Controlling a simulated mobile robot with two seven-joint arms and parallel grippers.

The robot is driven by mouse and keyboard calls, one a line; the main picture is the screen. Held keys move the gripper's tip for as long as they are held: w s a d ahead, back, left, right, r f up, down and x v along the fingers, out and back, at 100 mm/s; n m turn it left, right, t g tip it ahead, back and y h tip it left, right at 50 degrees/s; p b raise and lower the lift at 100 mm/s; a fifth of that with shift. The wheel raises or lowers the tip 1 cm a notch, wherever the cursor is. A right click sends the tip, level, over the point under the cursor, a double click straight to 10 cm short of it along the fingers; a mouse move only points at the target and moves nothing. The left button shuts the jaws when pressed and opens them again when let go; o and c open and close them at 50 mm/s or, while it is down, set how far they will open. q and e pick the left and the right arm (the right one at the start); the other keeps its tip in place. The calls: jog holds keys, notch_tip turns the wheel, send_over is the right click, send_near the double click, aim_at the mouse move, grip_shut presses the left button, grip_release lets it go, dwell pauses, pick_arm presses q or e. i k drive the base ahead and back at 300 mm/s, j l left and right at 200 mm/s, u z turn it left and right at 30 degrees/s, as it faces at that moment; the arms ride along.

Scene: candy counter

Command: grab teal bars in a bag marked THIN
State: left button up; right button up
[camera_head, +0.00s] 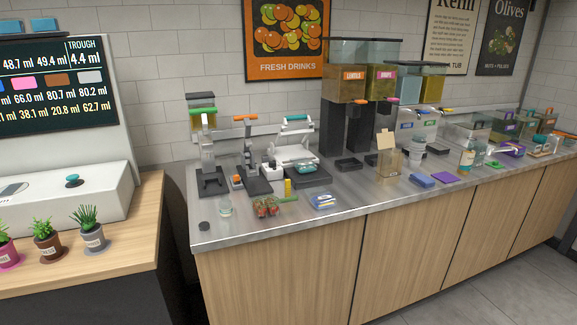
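A tan, box-like paper bag (391,162) stands upright on the metal counter, right of the dark dispenser towers. A raised flap shows at its top; any marking on it is too small to read. I cannot make out teal bars for certain. Clear bins (480,129) at the far right back of the counter hold things too small to identify. A blue-and-white packet (323,201) lies near the counter's front edge. Neither of my grippers is in view.
The metal counter (270,220) holds dispensers (345,85), a blue block (422,180), a purple flat piece (446,178) and a bottle (466,160). A wooden counter (130,230) with potted plants (91,236) stands at left. Grey floor (500,290) is clear at lower right.

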aim_at(302, 165)
jog(key=i+l+z, duration=0.1)
jog(key=i+l, duration=0.3)
jog(key=i+l+z, duration=0.1)
jog(key=i+l, duration=0.2)
jog(key=i, duration=0.35)
jog(key=i+l+z, duration=0.1)
jog(key=i+l, duration=0.2)
jog(key=i, duration=0.2)
